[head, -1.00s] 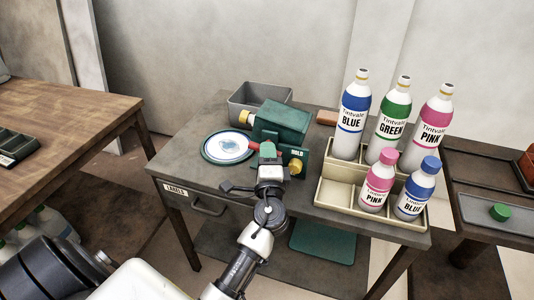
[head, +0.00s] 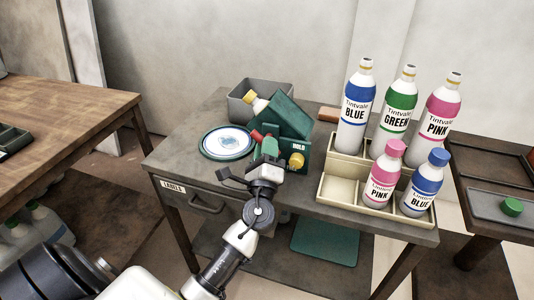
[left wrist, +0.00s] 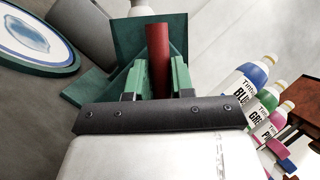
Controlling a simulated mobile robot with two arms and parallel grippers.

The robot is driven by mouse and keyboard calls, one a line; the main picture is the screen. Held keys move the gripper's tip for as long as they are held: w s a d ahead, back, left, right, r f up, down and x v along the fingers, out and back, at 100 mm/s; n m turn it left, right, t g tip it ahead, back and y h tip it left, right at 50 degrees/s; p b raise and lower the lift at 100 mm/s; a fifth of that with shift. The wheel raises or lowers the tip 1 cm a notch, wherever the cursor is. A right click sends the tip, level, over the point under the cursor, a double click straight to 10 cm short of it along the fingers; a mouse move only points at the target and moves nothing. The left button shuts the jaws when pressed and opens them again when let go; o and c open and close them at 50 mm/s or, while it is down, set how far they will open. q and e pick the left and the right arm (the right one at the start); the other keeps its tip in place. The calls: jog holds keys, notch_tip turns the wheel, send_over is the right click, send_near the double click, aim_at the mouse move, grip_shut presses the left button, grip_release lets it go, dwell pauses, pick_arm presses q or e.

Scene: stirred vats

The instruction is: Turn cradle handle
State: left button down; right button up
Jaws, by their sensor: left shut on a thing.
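The green cradle (head: 287,115) stands on the grey table, its upper part tilted. Its red handle (head: 256,135) sticks out at the front left. My left gripper (head: 268,148) is shut on the handle; in the left wrist view, the red handle (left wrist: 158,55) stands between the two green fingers (left wrist: 157,82). A white bottle end with a yellow cap (head: 247,95) points up and left out of the cradle. The rest of that bottle is hidden. A yellow knob (head: 296,160) sits below the HOLD label on the cradle's front. My right gripper is out of view.
A round plate with a blue picture (head: 227,141) lies left of the cradle, and a grey bin (head: 285,88) stands behind. A cream rack (head: 337,190) with several Tintvale bottles stands to the right. The table's front left is clear.

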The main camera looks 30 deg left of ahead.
pick_arm(q)
jog(key=m+h, duration=0.1)
jog(key=m, duration=0.1)
jog(key=m+t+h+b, duration=0.1)
jog(key=m, duration=0.1)
jog(key=m+h, duration=0.1)
jog(key=m, duration=0.1)
jog(key=shift+a+f+t, duration=0.15)
jog(key=shift+f+t, duration=0.1)
jog(key=shift+t, duration=0.15)
jog(key=m+h, duration=0.1)
jog(key=m, duration=0.2)
jog(key=shift+t+h, duration=0.3)
jog(key=shift+t, duration=0.1)
jog(key=m+h, duration=0.2)
jog(key=m, duration=0.1)
jog(key=shift+s+a+m, duration=0.1)
jog(key=shift+a+m, duration=0.05)
jog(key=shift+m, duration=0.25)
jog(key=shift+r+m+h, duration=0.1)
jog(key=shift+m+h, duration=1.1)
jog(key=shift+m, duration=0.6)
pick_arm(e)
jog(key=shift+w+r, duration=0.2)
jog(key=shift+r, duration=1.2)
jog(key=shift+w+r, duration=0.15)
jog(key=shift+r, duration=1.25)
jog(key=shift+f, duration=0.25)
